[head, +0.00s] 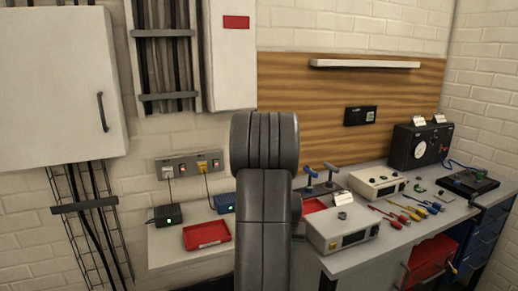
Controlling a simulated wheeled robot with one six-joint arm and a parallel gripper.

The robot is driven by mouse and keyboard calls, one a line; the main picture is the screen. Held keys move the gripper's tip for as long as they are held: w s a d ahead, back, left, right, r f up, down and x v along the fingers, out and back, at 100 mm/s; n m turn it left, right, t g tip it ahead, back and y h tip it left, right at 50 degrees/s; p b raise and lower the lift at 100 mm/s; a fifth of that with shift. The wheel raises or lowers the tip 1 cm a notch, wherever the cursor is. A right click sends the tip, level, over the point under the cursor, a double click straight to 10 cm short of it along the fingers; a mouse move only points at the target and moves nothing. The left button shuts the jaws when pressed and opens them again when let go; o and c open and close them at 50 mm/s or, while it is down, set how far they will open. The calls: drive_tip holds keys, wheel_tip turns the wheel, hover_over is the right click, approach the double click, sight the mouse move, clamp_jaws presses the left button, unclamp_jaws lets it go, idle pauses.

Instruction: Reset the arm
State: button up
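My arm (264,200) stands upright in the middle of the head view, a dark grey link topped by a thick cylindrical joint. It hides part of the bench and wall behind it. My gripper does not show in this view, so its state is not visible.
A workbench (370,248) at the right carries instrument boxes (342,228), several screwdrivers (397,218) and a black gauge unit (420,146). A red tray (207,233) lies on a lower shelf at the left. A white cabinet (55,85) hangs at the upper left.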

drive_tip(key=s+a+f+n, duration=0.1)
drive_tip(key=s+f, duration=0.3)
drive_tip(key=f, duration=0.5)
drive_tip(key=shift+s+a+f+b, duration=0.15)
drive_tip(key=shift+a+f+b, duration=0.15)
drive_tip(key=shift+f+b, duration=0.15)
drive_tip(key=shift+s+r, duration=0.1)
drive_tip(key=shift+r, duration=0.05)
